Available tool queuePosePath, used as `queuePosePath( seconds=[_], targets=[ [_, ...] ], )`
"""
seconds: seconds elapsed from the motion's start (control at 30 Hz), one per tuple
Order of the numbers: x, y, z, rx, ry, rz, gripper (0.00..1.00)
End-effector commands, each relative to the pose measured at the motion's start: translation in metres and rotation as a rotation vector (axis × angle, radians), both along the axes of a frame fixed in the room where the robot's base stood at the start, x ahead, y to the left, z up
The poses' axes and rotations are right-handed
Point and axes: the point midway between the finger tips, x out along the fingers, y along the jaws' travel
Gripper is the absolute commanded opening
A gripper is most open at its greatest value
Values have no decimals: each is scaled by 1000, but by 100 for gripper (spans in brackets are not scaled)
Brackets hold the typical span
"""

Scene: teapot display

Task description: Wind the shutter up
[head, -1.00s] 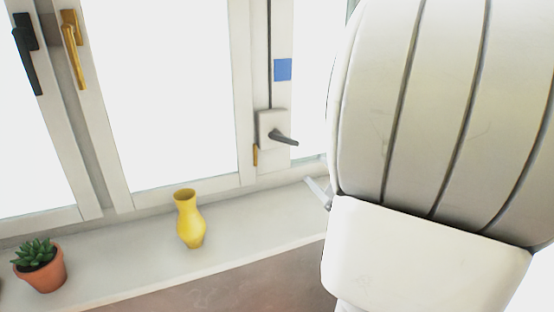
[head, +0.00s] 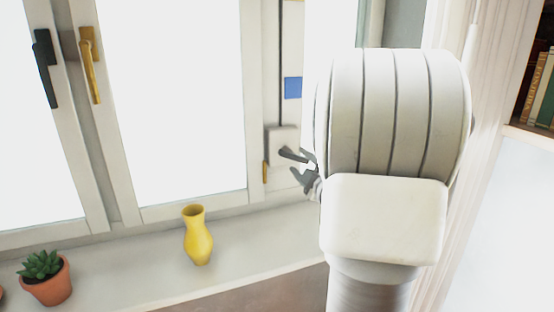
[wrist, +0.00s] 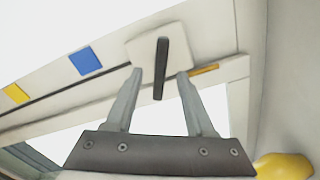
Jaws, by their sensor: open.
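The shutter winder is a white square box (head: 281,142) on the window frame with a dark crank handle (head: 293,154) pointing right. A dark rod or cord runs up from the box. In the wrist view the crank handle (wrist: 160,68) stands between the two fingertips, in front of the white box (wrist: 143,50). My gripper (head: 306,170) is open beside the crank in the head view; its fingers (wrist: 156,76) straddle the handle in the wrist view without visibly closing on it. The shutter itself does not clearly show.
A yellow vase (head: 198,240) and a potted succulent (head: 45,278) stand on the sill. A blue square (head: 293,87) is on the frame above the box. Black (head: 45,68) and gold (head: 91,64) window handles are at the left. Books (head: 542,95) sit far right.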

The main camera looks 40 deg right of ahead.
Motion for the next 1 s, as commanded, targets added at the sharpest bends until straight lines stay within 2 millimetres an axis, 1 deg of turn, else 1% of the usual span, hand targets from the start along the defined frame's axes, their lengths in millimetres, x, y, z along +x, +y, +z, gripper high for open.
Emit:
queuePosePath(
  seconds=[0.03,0.1,0.23,0.37,0.6,0.63,0.77,0.8,0.87,0.9,0.93,1.0],
  targets=[
    [9,-1,-1,0,0,3,54],
    [19,-3,-1,0,1,3,54],
    [31,-7,0,0,-1,2,54],
    [36,-8,0,0,0,1,54],
    [37,-8,0,1,-1,1,54],
    [37,-8,0,1,-1,1,53],
    [37,-8,0,1,-1,1,29],
    [36,-8,0,1,-1,1,22],
    [36,-8,0,1,-1,1,11],
    [36,-8,0,1,-1,1,4],
    [36,-8,0,1,-1,1,0],
    [36,-8,0,1,-1,1,0]
  ],
)
